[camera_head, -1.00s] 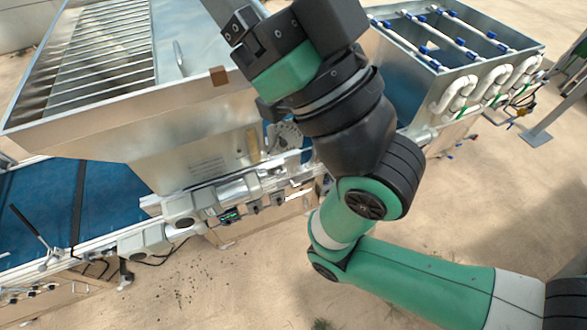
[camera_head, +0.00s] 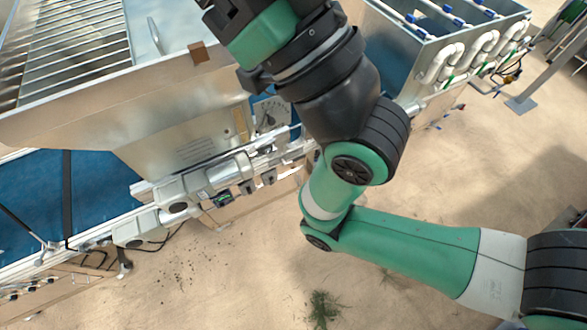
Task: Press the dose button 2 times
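The tray seeder's metal hopper (camera_head: 150,100) fills the upper left of the head view. A small panel with a dial (camera_head: 269,113) shows on the machine, partly behind my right arm. A small box with a lit green display (camera_head: 222,198) sits on the machine's side rail. I cannot make out which part is the dose button. My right gripper (camera_head: 228,14) is at the top edge, above the hopper's right end in the picture; its fingertips are not clearly seen. My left gripper is not in view.
A blue conveyor belt (camera_head: 100,200) runs under the hopper. A metal tank (camera_head: 400,50) with white pipes (camera_head: 445,60) stands at the upper right. The sandy floor (camera_head: 200,290) is open in front, with a small green plant (camera_head: 323,308).

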